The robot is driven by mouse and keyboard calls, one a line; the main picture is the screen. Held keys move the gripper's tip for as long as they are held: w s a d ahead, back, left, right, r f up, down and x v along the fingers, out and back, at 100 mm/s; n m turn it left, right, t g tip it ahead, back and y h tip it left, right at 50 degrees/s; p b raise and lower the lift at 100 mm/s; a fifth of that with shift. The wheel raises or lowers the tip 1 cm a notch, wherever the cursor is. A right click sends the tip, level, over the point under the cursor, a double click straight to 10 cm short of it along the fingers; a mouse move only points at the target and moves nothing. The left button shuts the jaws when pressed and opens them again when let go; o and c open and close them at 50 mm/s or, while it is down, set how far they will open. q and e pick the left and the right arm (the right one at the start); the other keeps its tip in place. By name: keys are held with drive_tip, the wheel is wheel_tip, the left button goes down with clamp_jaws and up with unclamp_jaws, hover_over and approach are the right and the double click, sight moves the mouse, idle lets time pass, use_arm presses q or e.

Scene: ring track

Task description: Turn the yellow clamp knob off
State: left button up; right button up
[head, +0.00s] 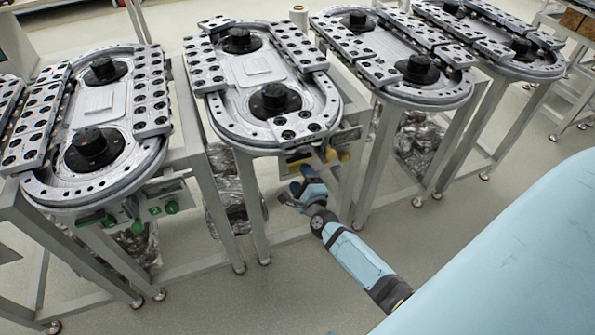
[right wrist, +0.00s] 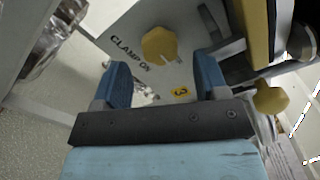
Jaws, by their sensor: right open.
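The yellow clamp knob (right wrist: 159,44) sits on a grey panel (right wrist: 135,22) marked "CLAMP ON", with a yellow "3" label (right wrist: 181,93) below it. My right gripper (right wrist: 160,78) is open and empty, its blue fingers apart. In the right wrist view the knob lies beyond the fingertips, roughly centred between them; no contact shows. In the head view my right gripper (head: 300,190) is just in front of and below the near end of the second ring track (head: 225,122). Yellow parts (head: 329,155) show under that track, too small to tell the knob's setting. My left gripper is not in view.
A second yellow knob (right wrist: 271,100) and a yellow bar (right wrist: 259,35) are right of the panel. Another ring track (head: 150,160) with green parts stands left, and more tracks (head: 445,97) stand right. Metal legs (head: 372,165) frame the space. The floor in front is clear.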

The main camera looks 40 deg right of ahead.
drive_tip(key=v, duration=1)
drive_tip(key=shift+s, duration=0.2)
drive_tip(key=shift+a, duration=0.1)
